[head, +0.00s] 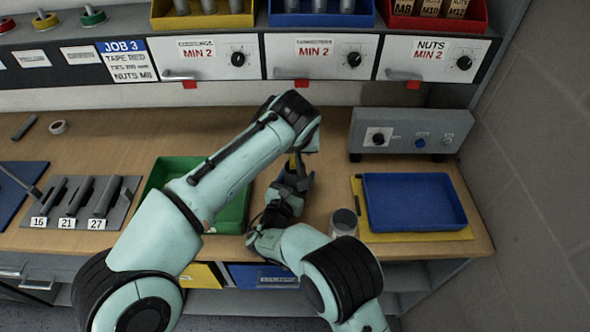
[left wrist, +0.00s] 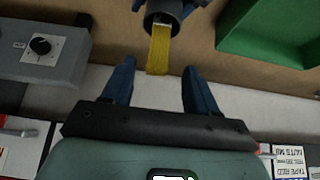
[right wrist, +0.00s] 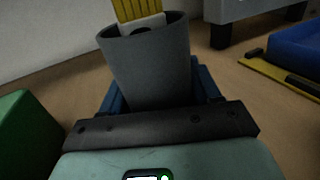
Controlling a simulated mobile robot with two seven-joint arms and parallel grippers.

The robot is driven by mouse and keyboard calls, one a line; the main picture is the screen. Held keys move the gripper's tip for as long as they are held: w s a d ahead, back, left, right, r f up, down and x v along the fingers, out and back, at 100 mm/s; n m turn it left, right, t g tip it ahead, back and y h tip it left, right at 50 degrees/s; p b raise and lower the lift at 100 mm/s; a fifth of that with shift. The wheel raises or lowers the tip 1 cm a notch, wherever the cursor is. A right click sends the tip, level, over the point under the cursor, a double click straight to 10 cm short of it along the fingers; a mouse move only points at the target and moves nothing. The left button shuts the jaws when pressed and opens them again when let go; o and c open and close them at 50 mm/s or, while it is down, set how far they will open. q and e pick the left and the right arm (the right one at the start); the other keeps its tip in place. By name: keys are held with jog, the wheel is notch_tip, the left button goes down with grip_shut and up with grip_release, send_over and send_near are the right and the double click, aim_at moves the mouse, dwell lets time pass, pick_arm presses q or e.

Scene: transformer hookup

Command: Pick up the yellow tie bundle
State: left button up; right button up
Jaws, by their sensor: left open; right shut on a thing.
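The yellow tie bundle (left wrist: 160,52) stands with its end out of a dark grey cup (right wrist: 152,65). A pale band wraps the bundle (right wrist: 138,14) near the cup's rim. My right gripper (right wrist: 160,82) is shut on the cup and holds it above the bench. My left gripper (left wrist: 158,68) is open, and the bundle's free end shows between its fingertips in the left wrist view, with no contact visible. In the head view the bundle (head: 293,160) is a small yellow patch below my left wrist, and the left fingers are mostly hidden.
A green bin (head: 235,215) lies left of my grippers. A blue tray (head: 415,203) on a yellow mat (head: 420,237) and a grey control box (head: 400,133) are to the right. A grey can (head: 343,222) stands beside my right forearm. Labelled drawers (head: 320,58) line the back.

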pick_arm(q)
jog(key=x, duration=0.5)
jog(key=shift+d, duration=0.15)
grip_shut()
notch_tip(320, 180, up, 10)
dwell(0.6)
pick_arm(e)
jog(key=o, duration=1.1)
